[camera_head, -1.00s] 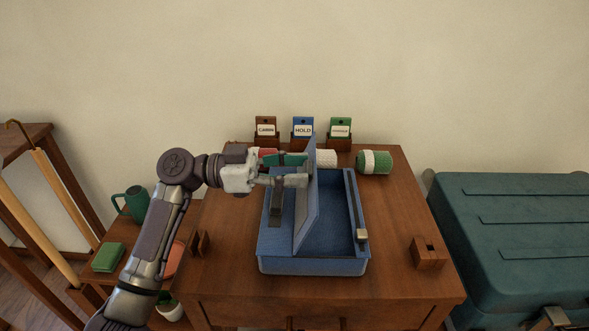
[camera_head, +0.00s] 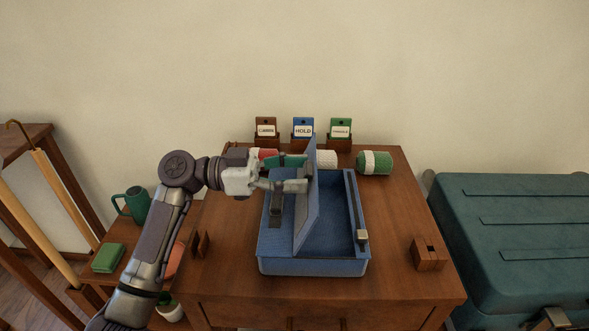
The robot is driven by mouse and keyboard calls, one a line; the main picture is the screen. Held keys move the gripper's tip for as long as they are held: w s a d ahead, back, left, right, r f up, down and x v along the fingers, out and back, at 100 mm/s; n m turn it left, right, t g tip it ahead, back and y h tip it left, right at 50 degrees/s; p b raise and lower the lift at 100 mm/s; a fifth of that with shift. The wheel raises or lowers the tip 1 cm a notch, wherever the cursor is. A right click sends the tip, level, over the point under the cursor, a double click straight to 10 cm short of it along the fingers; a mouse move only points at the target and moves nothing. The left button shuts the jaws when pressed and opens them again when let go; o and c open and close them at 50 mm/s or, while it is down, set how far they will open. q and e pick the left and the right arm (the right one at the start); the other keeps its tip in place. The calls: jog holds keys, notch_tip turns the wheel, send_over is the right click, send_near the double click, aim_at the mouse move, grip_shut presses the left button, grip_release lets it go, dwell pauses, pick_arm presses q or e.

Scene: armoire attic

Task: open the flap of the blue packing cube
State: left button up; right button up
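The blue packing cube (camera_head: 313,268) sits on the wooden chest top. Its flap (camera_head: 308,215) stands up steeply from the cube's left part, so the blue inside (camera_head: 337,215) shows on the right. A grey bar with a pale metal end (camera_head: 361,236) lies along the right rim. A dark grey strap-like piece (camera_head: 275,208) is on the left part. My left gripper (camera_head: 300,180) reaches in from the left. Its fingertips are at the flap's left face, near its far end. I cannot tell whether they touch or pinch it. My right gripper is not in view.
Red (camera_head: 267,153), green (camera_head: 292,160), white (camera_head: 326,158) and green-white (camera_head: 375,162) rolls lie behind the cube. Three labelled stands (camera_head: 303,130) are at the back. A small wooden block (camera_head: 428,254) is at right. A teal case (camera_head: 520,240) stands beside the chest.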

pick_arm(q)
jog(key=shift+o, duration=0.6)
jog(key=shift+r, duration=0.15)
jog(key=shift+a, duration=0.2)
jog(key=a, duration=1.1)
jog(key=shift+a+f, duration=0.3)
jog(key=shift+a, duration=0.05)
